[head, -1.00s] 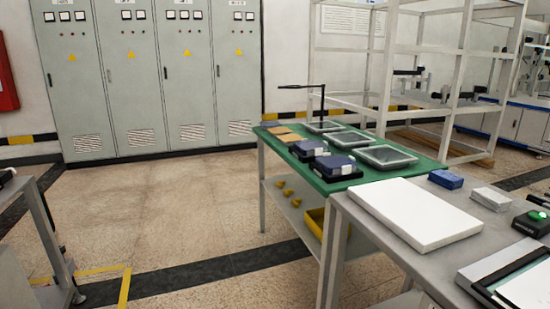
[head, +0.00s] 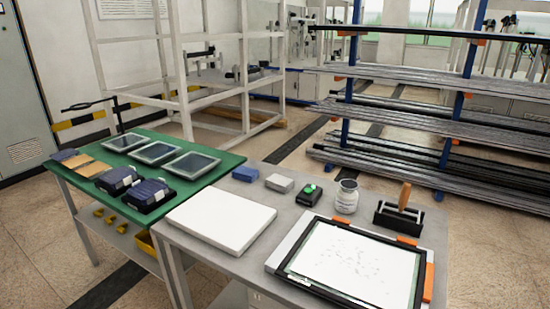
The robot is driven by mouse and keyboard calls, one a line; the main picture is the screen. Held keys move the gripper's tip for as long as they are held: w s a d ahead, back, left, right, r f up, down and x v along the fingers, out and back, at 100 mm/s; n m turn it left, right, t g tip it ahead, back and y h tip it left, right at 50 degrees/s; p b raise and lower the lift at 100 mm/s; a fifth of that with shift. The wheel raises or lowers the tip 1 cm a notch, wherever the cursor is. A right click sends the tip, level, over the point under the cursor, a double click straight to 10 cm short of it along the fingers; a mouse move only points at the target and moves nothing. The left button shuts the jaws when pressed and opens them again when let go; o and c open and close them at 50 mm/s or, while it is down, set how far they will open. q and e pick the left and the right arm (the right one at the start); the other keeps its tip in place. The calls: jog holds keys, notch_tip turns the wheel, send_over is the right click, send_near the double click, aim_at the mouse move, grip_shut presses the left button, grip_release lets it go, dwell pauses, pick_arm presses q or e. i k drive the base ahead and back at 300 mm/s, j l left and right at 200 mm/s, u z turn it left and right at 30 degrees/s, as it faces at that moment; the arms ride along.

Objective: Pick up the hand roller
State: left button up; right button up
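The hand roller (head: 399,212) stands at the back right of the grey table (head: 236,265) in the head view. It has a dark roller frame and a wooden handle that points up and tilts slightly. It stands just behind a framed white board (head: 355,262) with orange clips. Nothing is touching the roller from above. Neither of my grippers shows in the head view.
A white slab (head: 221,221), blue block (head: 246,174), grey block (head: 279,182), black device with green top (head: 310,194) and jar (head: 346,196) share the table. A green-topped table (head: 192,186) adjoins at left. A rod rack (head: 430,125) stands behind.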

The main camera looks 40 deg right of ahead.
aim_at(404, 195)
jog(key=z, duration=2.15)
jog(key=i+l+u, duration=0.1)
jog(key=l, duration=0.25)
jog(key=i+l+u, duration=0.1)
jog(key=i+l, duration=0.2)
jog(key=l, duration=0.05)
